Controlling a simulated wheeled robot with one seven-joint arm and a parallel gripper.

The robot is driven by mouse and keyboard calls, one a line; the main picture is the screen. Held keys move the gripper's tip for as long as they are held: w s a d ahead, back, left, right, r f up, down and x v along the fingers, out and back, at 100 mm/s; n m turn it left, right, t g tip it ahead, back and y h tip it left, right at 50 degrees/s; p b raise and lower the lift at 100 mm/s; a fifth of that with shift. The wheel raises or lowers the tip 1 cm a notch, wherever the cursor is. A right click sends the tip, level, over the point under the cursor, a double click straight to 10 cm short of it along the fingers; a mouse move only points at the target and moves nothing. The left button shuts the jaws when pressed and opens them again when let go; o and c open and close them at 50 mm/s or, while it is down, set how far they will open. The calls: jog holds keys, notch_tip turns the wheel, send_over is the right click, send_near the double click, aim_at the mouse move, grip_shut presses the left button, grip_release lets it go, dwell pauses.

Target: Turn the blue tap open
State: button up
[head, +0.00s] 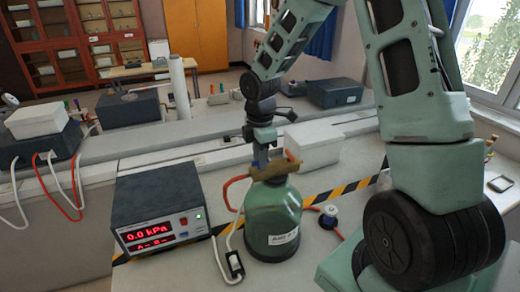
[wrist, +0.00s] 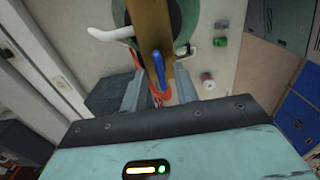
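A green glass bottle (head: 272,222) with a white label stands on the bench, topped by a brass-coloured bar (head: 276,167). In the wrist view, the blue tap (wrist: 158,68) is a narrow lever lying along the brass-coloured bar (wrist: 152,28). My gripper (head: 262,152) is directly above the bottle top. In the wrist view, my gripper (wrist: 158,92) has its fingers apart, one on each side of the tap's near end. I cannot tell whether either finger touches it.
A pressure meter (head: 160,212) reading 0.0 kPa stands left of the bottle. A red hose (head: 232,190) and a white cable run beside the bottle. A white box (head: 312,146) is behind it. A small round fitting (head: 328,217) lies to the right, near yellow-black tape.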

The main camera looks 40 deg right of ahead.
notch_tip(320, 180, up, 17)
jog(key=b, duration=0.3)
jog(key=shift+r+b, duration=0.2)
jog(key=shift+b, duration=0.15)
